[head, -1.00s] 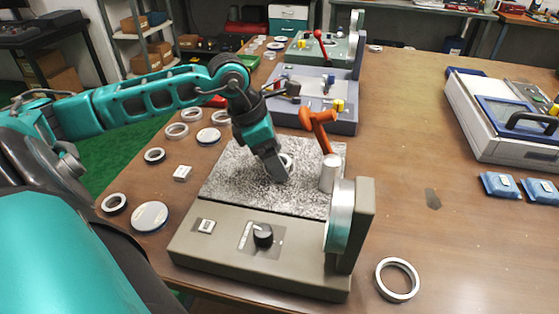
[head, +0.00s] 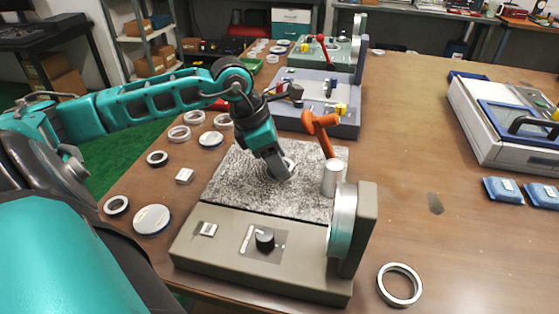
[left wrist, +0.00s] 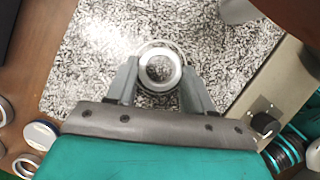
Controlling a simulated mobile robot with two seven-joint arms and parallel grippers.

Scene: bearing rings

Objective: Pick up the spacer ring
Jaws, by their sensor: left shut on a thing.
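The spacer ring (left wrist: 176,72) is a small pale metal ring, seen in the left wrist view between the two fingers of my left gripper (left wrist: 160,75). The fingers are shut on it from both sides. In the head view the left gripper (head: 281,174) points down over the speckled plate (head: 235,185) of the near grey machine, and only part of the ring (head: 290,162) shows beside the fingers. I cannot tell whether the ring touches the plate. My right gripper is not in view.
An orange-handled lever (head: 322,125) and a metal post (head: 333,177) stand right of the gripper. Several rings and discs lie left of the machine, and a larger ring (head: 411,298) lies at its right. The table's right middle is mostly clear.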

